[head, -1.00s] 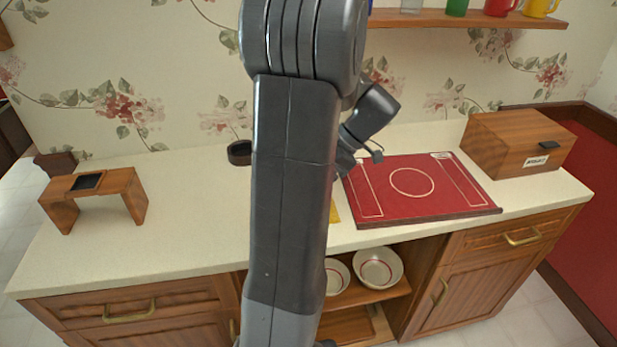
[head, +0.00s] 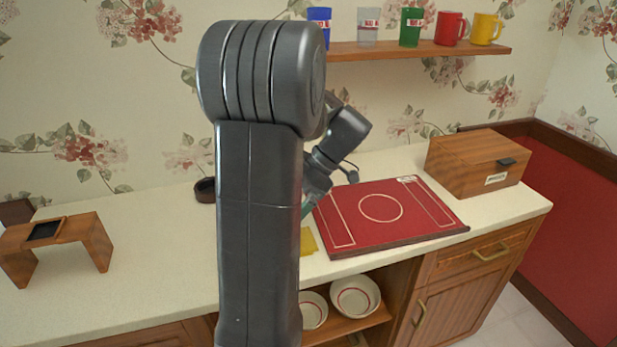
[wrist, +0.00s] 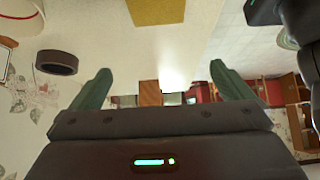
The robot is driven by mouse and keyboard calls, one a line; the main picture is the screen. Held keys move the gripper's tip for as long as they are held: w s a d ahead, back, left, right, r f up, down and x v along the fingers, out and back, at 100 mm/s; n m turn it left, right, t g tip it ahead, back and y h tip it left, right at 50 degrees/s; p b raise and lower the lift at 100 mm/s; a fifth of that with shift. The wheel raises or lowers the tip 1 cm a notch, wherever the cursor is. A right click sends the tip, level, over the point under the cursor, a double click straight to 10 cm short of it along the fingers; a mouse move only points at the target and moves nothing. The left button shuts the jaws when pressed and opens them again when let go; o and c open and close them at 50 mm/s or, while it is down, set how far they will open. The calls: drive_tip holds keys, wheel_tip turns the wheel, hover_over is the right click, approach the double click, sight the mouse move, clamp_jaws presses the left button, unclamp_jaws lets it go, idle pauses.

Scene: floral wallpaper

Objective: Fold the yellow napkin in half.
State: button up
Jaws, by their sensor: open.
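The yellow napkin (head: 308,241) lies on the pale counter, left of the red board, partly hidden behind my arm in the head view. It also shows at the top edge of the wrist view (wrist: 156,10), cut off by the frame. My gripper (wrist: 162,85) is open and empty, its two green fingers spread wide. In the head view only a bit of a green finger shows, above and behind the napkin by the board's left edge. The gripper is apart from the napkin. Whether the napkin has any fold is not clear.
A red board (head: 395,228) lies right of the napkin, with a wooden box (head: 468,165) behind it. A dark round dish (head: 205,190) stands at the back left; a small wooden stand (head: 95,240) is far left. Bowls (head: 355,296) sit in the open shelf below.

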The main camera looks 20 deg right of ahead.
drive_tip(key=v, duration=1)
drive_tip(key=shift+d+r, duration=0.25)
drive_tip(key=shift+r, duration=0.1)
drive_tip(key=shift+f, duration=0.1)
drive_tip(key=x, duration=1.3)
drive_tip(key=shift+a+f, duration=0.2)
drive_tip(key=shift+a, duration=0.05)
